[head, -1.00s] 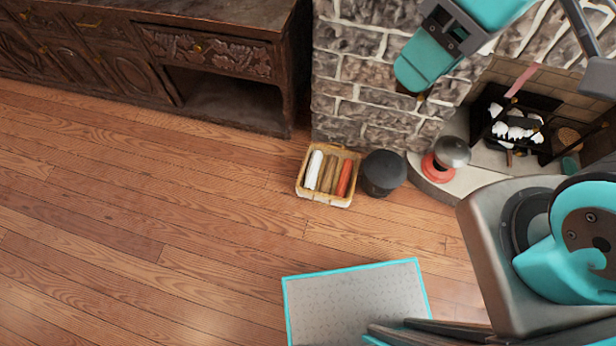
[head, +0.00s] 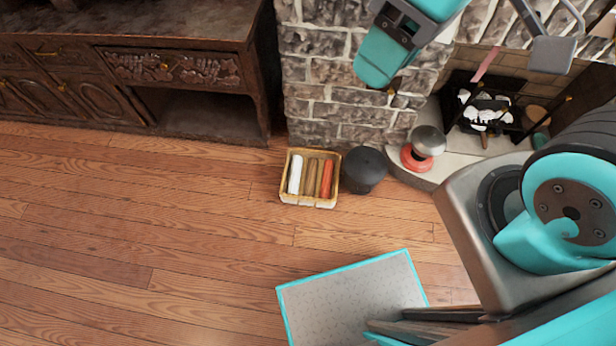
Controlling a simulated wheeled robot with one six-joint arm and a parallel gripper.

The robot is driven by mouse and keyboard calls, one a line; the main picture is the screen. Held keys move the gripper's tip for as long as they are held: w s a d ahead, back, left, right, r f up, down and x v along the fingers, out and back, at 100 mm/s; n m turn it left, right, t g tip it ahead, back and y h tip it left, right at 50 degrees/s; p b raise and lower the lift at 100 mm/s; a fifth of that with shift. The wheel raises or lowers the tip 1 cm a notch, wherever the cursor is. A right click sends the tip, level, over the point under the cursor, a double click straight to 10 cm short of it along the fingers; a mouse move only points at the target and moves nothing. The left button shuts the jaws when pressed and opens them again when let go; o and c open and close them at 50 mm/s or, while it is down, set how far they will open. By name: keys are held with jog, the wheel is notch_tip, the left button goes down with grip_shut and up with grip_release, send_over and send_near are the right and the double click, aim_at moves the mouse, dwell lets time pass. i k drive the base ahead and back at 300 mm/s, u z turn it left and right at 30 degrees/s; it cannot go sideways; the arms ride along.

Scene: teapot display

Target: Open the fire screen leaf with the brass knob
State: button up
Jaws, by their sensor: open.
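My gripper (head: 462,72) hangs in from the top edge of the head view, its body cut off. A teal finger is on the left and a grey one on the right, wide apart, with nothing seen held between them. Behind them is a stone fireplace (head: 335,85) with a dark grate (head: 485,112) of white and dark pieces. A dark upright panel (head: 582,102) shows at the right edge, partly covered by my arm; I cannot tell whether it is the fire screen leaf.
A basket (head: 309,203) of rolls, a dark round pot (head: 363,170) and a red-based grey-topped object (head: 424,147) stand near the hearth. A carved wooden cabinet (head: 130,60) fills the upper left. The wooden floor (head: 130,220) at left is clear.

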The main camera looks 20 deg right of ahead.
aim_at(504, 110)
jog(key=z, duration=1.55)
jog(key=k, duration=0.6)
jog(key=z, duration=0.7)
jog(key=i, duration=1.35)
jog(key=u, duration=0.35)
